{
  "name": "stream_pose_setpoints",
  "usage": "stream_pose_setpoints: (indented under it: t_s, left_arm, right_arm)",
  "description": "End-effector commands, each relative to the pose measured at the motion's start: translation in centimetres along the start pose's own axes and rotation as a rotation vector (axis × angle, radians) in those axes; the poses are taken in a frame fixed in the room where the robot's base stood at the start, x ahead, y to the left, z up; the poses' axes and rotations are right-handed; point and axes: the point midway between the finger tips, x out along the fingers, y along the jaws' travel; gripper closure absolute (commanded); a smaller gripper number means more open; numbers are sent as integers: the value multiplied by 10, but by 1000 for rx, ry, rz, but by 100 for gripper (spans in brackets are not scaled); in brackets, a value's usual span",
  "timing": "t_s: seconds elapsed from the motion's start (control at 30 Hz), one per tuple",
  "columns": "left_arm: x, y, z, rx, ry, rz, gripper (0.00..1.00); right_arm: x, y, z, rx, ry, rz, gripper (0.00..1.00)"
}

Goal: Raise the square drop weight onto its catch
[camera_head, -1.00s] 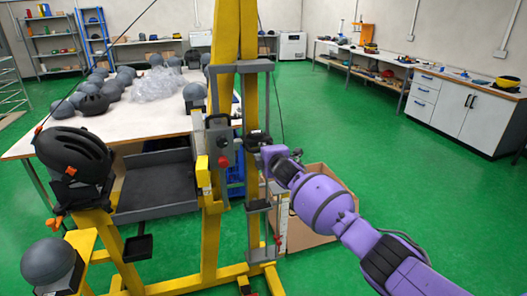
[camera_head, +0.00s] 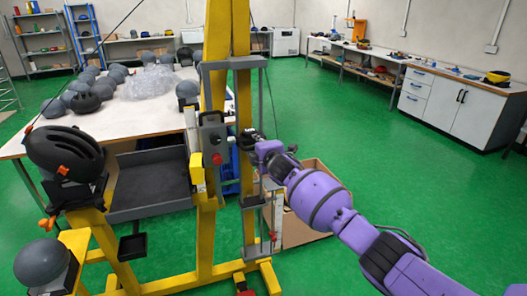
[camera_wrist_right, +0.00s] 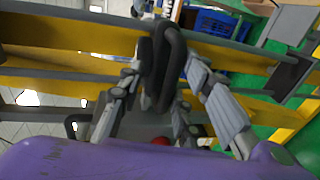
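The yellow drop tower (camera_head: 216,130) stands in the middle of the head view. My right gripper (camera_head: 254,142) is at its right-hand guide, around a small dark block. In the wrist view my right gripper (camera_wrist_right: 165,75) has a finger on each side of a dark looped handle (camera_wrist_right: 163,62), and both fingertips appear to press on it. The square drop weight is largely hidden by my gripper, and I cannot make out its outline. A grey box with a red knob (camera_head: 216,158) is on the post left of the gripper. I cannot identify the catch. My left gripper is not in view.
A black helmet (camera_head: 65,155) and a grey headform (camera_head: 42,264) sit on yellow supports at left. A grey tray (camera_head: 150,186) adjoins the tower. A cardboard box (camera_head: 303,235) stands behind my right arm. A white table (camera_head: 130,118) is behind; green floor is clear at right.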

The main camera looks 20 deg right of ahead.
Motion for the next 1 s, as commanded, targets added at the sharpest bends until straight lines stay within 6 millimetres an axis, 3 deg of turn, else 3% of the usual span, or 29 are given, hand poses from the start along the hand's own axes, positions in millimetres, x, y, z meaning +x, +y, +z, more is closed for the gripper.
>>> stream_pose_setpoints:
  t_s: [0.6,1.0]
  left_arm:
    - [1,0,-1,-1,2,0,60]
    - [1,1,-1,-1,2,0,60]
  right_arm:
    - [-99,0,0,-1,1,1,69]
    - [-110,1,0,-1,0,1,69]
